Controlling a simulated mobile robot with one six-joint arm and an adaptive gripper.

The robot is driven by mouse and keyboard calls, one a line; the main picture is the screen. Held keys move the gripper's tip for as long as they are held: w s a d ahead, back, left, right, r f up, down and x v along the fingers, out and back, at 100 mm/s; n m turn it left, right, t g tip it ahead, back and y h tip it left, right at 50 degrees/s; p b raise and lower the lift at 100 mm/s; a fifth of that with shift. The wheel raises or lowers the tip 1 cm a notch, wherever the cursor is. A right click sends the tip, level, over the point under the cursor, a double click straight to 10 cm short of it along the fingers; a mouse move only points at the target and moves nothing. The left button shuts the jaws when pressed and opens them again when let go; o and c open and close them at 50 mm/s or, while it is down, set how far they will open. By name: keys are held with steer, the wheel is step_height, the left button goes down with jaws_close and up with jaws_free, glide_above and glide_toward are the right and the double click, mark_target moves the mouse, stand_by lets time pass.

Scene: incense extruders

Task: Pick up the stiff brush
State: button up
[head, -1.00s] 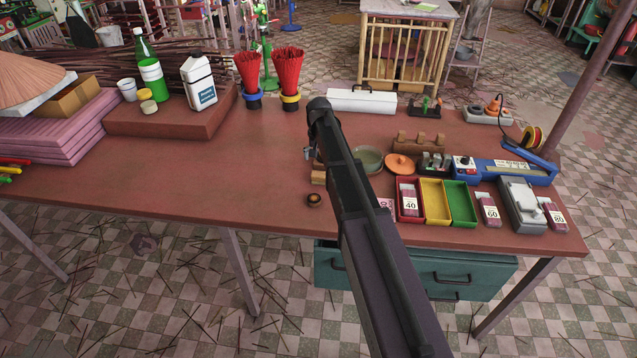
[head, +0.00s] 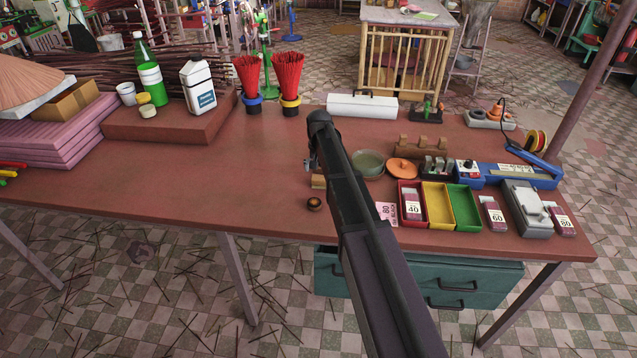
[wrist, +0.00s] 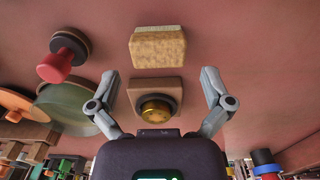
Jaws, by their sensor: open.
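A tan block (wrist: 158,48) with a rough yellowish face and a paler strip along one edge looks like the stiff brush. It lies on the table at the top middle of the wrist view; its end shows in the head view (head: 318,182) left of my arm. My gripper (wrist: 160,74) is open and empty, its two fingers spread wide. The block appears beyond the gap between the fingertips, apart from both. In the head view my arm hides most of the gripper.
A brown wooden block with a brass dome (wrist: 155,103) shows between my fingers. A dark round piece with a red knob (wrist: 64,58) and a green bowl (wrist: 66,108) stand at left. A small round brown item (head: 314,204) sits near the table's front edge. Bare tabletop (head: 240,170) lies left of my arm.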

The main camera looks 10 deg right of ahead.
mark_target(319, 177)
steer(key=shift+f, duration=0.15)
step_height(319, 177, down, 5)
steer(key=b, duration=0.5)
stand_by(0.6)
steer(key=c, duration=0.9)
